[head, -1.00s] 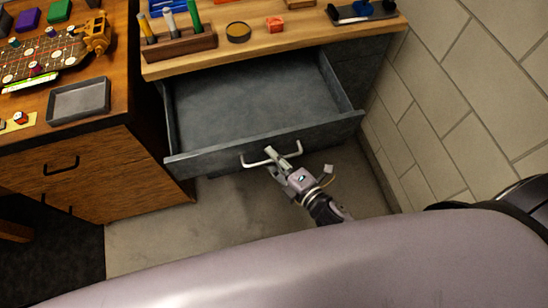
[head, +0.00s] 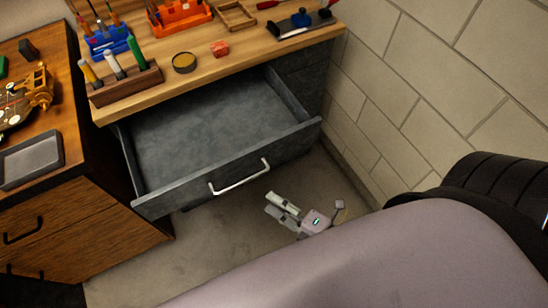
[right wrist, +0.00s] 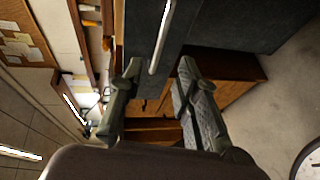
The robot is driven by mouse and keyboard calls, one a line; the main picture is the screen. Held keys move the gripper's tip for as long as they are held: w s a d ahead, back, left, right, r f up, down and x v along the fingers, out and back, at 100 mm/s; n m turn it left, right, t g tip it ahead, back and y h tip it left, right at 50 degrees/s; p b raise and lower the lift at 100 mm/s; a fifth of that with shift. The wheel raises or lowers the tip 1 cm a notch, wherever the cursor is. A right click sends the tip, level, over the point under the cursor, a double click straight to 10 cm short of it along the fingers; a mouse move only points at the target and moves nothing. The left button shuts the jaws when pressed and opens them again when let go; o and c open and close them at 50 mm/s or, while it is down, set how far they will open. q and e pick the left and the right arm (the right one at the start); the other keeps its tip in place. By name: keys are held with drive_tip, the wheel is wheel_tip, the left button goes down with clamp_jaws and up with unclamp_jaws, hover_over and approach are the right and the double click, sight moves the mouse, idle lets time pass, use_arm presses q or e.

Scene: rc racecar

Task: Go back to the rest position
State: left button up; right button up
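My right gripper (head: 271,203) is in the head view, over the floor in front of the open drawer. It is apart from the drawer's handle (head: 239,177). In the right wrist view its two fingers (right wrist: 160,68) are spread with nothing between them, and the handle (right wrist: 162,38) is beyond the fingertips. The grey drawer (head: 225,170) is pulled out and looks empty. My left gripper is not in view.
A wooden worktop (head: 215,62) above the drawer holds pen racks, a round tin and a red block. A wooden cabinet (head: 80,225) with a grey tray (head: 32,160) stands left. A tiled wall (head: 420,80) and a black tyre (head: 500,185) are right. Bare floor lies below the drawer.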

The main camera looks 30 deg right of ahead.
idle(0.3)
drive_tip(key=s+d+f+m+g+h, duration=0.25)
drive_tip(key=f+m, duration=0.25)
drive_tip(key=f, duration=0.7)
drive_tip(key=s+d+f+m+g+h, duration=0.25)
drive_tip(key=f+m, duration=0.25)
drive_tip(key=f, duration=0.7)
drive_tip(key=s+d+f+m+g+h, duration=0.1)
drive_tip(key=s+f+m+g, duration=0.3)
drive_tip(key=s+f, duration=0.4)
drive_tip(key=s+d+f+m+g, duration=0.3)
drive_tip(key=s+f+m+g, duration=0.1)
drive_tip(key=s+f, duration=0.4)
drive_tip(key=shift+s+d+m+g+h, duration=0.15)
drive_tip(key=shift+s+m+g+h, duration=0.2)
drive_tip(key=shift+s+m, duration=0.35)
